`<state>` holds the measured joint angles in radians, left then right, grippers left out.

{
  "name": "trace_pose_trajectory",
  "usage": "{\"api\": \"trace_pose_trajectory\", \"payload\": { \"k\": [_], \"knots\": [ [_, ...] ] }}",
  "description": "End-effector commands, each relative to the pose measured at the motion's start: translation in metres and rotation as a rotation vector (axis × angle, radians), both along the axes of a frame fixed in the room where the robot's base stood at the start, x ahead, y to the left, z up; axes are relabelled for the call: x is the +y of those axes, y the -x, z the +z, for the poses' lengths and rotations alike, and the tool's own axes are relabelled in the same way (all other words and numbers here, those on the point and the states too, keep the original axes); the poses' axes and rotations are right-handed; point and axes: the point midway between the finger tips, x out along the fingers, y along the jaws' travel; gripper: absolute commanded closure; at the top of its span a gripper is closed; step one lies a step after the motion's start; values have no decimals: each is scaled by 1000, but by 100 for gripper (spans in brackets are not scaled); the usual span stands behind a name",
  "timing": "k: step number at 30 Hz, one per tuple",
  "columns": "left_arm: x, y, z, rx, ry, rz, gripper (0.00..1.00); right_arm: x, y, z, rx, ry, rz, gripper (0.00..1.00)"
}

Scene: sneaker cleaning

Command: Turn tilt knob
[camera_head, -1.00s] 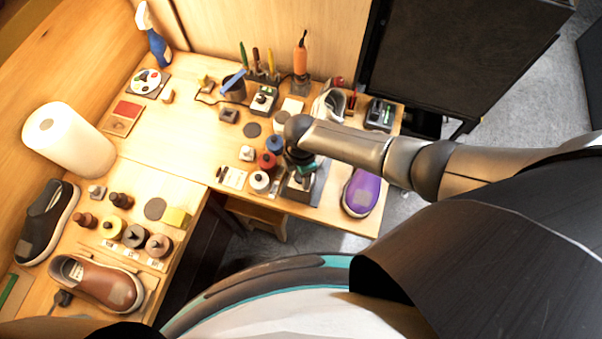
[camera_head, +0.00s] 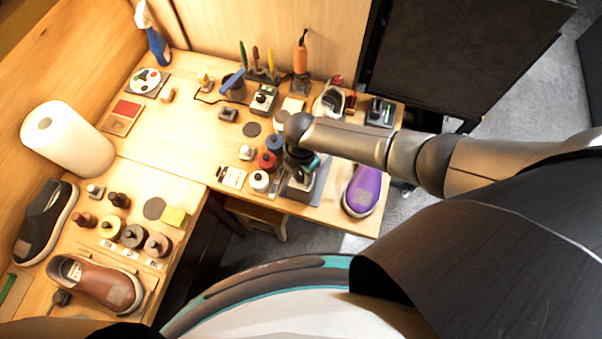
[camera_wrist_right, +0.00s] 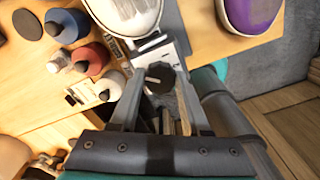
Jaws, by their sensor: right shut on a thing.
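The tilt knob (camera_wrist_right: 158,77) is a round black knob with a pale line across its top, on a grey stand at the table's front edge. My right gripper (camera_wrist_right: 160,92) has one finger on each side of it and is shut on it in the right wrist view. In the head view my right gripper (camera_head: 303,168) reaches down at the stand (camera_head: 301,194), and my wrist hides the knob. A whitish shoe (camera_wrist_right: 127,14) sits just beyond the knob in the wrist view. My left gripper is not in view.
A purple shoe (camera_head: 362,190) stands right of the stand. Blue (camera_head: 274,146), red (camera_head: 268,162) and white (camera_head: 259,181) bottles stand close on its left. A paper roll (camera_head: 67,140) and brown shoe (camera_head: 104,282) are on the left table.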

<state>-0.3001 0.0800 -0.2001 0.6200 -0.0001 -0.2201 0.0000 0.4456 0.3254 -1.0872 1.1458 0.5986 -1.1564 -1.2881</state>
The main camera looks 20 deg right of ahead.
Motion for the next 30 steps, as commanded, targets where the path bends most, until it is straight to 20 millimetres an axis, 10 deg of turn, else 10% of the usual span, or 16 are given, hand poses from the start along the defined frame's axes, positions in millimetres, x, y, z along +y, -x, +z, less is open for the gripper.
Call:
{"api": "trace_pose_trajectory", "payload": {
  "k": [30],
  "knots": [
    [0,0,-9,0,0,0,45,-1,-1,0,-1,2,395,100]
  ]
}}
